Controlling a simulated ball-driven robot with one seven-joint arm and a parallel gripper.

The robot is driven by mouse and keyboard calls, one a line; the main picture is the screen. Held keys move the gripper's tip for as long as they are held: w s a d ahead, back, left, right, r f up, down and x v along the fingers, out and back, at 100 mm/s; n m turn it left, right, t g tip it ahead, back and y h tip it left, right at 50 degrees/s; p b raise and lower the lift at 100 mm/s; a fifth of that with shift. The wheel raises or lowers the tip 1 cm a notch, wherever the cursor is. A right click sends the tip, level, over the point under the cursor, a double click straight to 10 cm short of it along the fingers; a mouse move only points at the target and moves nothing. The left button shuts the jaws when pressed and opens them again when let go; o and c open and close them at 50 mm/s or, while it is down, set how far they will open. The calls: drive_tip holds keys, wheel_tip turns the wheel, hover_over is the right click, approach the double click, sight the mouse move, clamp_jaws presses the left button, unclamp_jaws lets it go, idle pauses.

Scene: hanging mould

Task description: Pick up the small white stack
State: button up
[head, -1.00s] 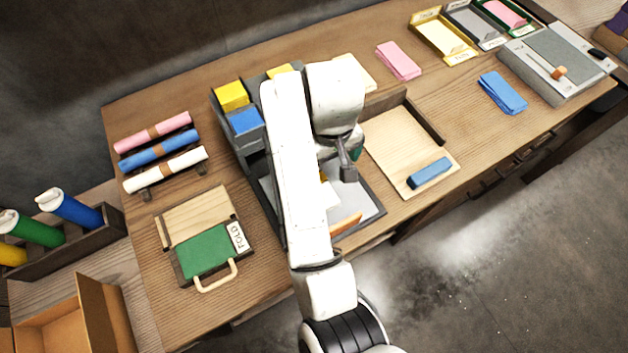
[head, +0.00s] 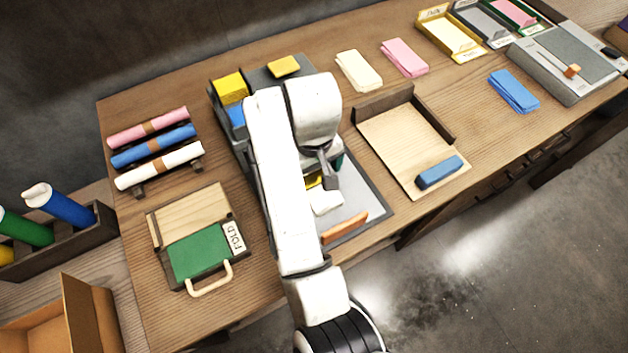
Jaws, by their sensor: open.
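A small white stack (head: 326,201) lies on the grey board (head: 372,208) in front of my arm, with a yellow piece (head: 313,181) just behind it. My arm covers the area to its left. My gripper (head: 331,175) is just behind and above the white stack, partly hidden by my own wrist. It is open, and nothing shows between its fingers. Whether it touches the stack cannot be told.
An orange bar (head: 344,228) lies on the board's front. A wooden tray (head: 400,140) with a blue block (head: 439,172) stands to the right. Cream (head: 358,70), pink (head: 405,57) and blue stacks (head: 513,91) lie beyond. A green fold press (head: 202,250) stands left.

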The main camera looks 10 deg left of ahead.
sight(314, 178)
drive_tip(key=shift+w+f, duration=0.1)
drive_tip(key=shift+f, duration=1.4)
drive_tip(key=c, duration=1.2)
drive_tip(key=shift+r, duration=0.1)
drive_tip(key=shift+c, duration=0.2)
